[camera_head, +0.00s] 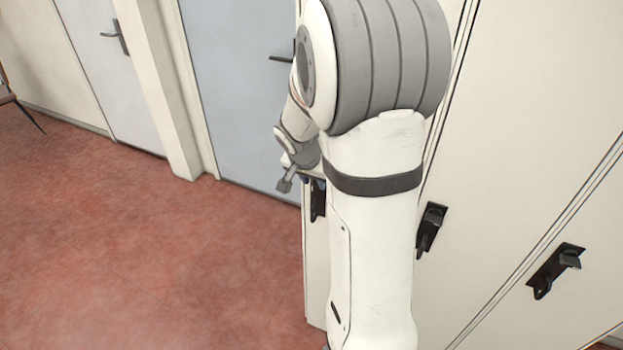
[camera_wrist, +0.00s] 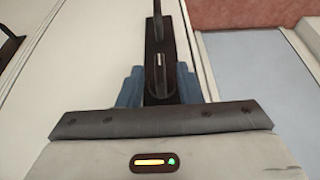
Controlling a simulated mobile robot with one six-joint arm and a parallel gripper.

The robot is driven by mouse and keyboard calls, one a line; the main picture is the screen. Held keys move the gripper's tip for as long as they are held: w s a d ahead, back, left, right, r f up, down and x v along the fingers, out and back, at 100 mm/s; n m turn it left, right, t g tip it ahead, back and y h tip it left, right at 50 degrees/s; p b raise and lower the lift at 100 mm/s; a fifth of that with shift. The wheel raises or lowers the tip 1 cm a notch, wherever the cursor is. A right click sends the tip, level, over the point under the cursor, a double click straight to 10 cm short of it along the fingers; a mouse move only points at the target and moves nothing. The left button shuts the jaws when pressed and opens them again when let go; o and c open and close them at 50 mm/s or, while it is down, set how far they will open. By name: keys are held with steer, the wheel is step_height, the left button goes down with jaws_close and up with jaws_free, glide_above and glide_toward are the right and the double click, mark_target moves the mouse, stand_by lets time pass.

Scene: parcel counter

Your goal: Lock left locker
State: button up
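The left locker's pale door (camera_wrist: 85,70) carries a black latch (camera_wrist: 158,60), a long narrow plate with a raised lever part at its far end and a small keyhole-like part nearer me. In the head view this latch (camera_head: 318,203) is partly hidden behind my arm. My gripper (camera_wrist: 160,88) is in front of it, with one blue finger on each side of the latch. The fingers are spread; I cannot tell whether they touch it. In the head view my gripper (camera_head: 313,181) is mostly hidden by my arm.
Two more black latches, a middle one (camera_head: 431,229) and a right one (camera_head: 556,269), are on the locker doors to the right. A blue-grey door (camera_head: 235,90) and a white door (camera_head: 110,75) are at the left. The red floor (camera_head: 150,260) there is clear.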

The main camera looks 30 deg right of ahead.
steer(key=shift+c, duration=0.3)
jaws_close()
steer(key=shift+a, duration=0.1)
